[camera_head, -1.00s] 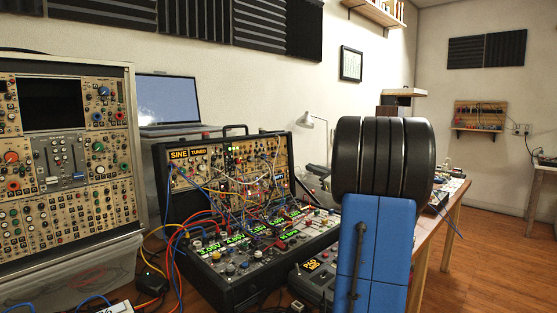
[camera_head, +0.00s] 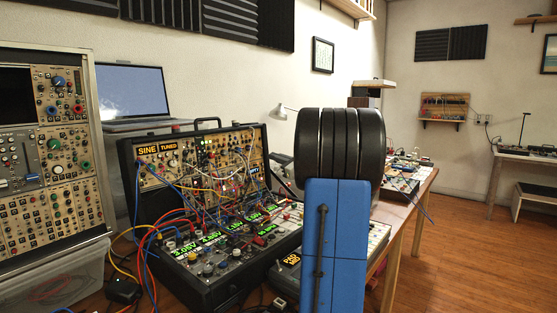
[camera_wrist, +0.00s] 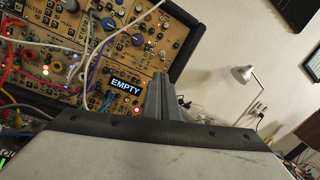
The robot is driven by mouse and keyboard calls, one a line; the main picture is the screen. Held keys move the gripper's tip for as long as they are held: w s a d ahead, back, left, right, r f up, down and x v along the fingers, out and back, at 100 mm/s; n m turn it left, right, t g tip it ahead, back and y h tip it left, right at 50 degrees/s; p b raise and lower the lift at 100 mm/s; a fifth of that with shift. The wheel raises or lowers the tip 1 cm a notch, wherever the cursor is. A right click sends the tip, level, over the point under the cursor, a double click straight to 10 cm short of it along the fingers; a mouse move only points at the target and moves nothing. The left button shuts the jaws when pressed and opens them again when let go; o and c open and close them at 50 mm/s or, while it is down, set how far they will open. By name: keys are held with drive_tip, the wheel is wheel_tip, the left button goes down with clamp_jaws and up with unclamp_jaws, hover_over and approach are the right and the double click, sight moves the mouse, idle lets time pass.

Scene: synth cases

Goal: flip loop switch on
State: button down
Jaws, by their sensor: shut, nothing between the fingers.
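My gripper (camera_wrist: 161,85) shows in the wrist view with its two grey fingers together and nothing between them. Its tips point at the lower right part of a gold synth panel (camera_wrist: 142,62), near a display reading EMPTY (camera_wrist: 126,86). I cannot tell whether the tips touch the panel. In the head view the open black synth case (camera_head: 270,143) stands on the bench, with displays reading SINE and TUNED and many patch cables. My blue arm hides its right side there, and the gripper is out of sight. I cannot make out which control is the loop switch.
A taller synth rack (camera_head: 101,180) stands at the left on a clear plastic bin (camera_head: 60,280). A laptop (camera_head: 130,92) is behind. A small device (camera_head: 288,272) sits right of the case. A lamp (camera_wrist: 243,74) stands right of the panel. Wooden floor (camera_head: 455,240) is open at right.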

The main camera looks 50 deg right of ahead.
sight(260, 148)
drive_tip(key=shift+w+d+r, duration=0.1)
drive_tip(key=shift+w, duration=1.45)
drive_tip(key=shift+w+d+r, duration=0.1)
drive_tip(key=shift+w, duration=1.4)
drive_tip(key=shift+s+r+g, duration=0.2)
drive_tip(key=shift+r+g, duration=0.25)
drive_tip(key=shift+g, duration=0.55)
drive_tip(key=shift+r+g, duration=0.2)
drive_tip(key=shift+g, duration=0.1)
drive_tip(key=shift+s+r+n+g, duration=0.15)
drive_tip(key=shift+r+g, duration=0.2)
drive_tip(key=shift+g, duration=0.45)
drive_tip(key=shift+r+n+g, duration=0.15)
drive_tip(key=shift+r+g, duration=0.2)
drive_tip(key=shift+g, duration=0.45)
drive_tip(key=shift+r, duration=0.2)
drive_tip(key=shift+r, duration=0.75)
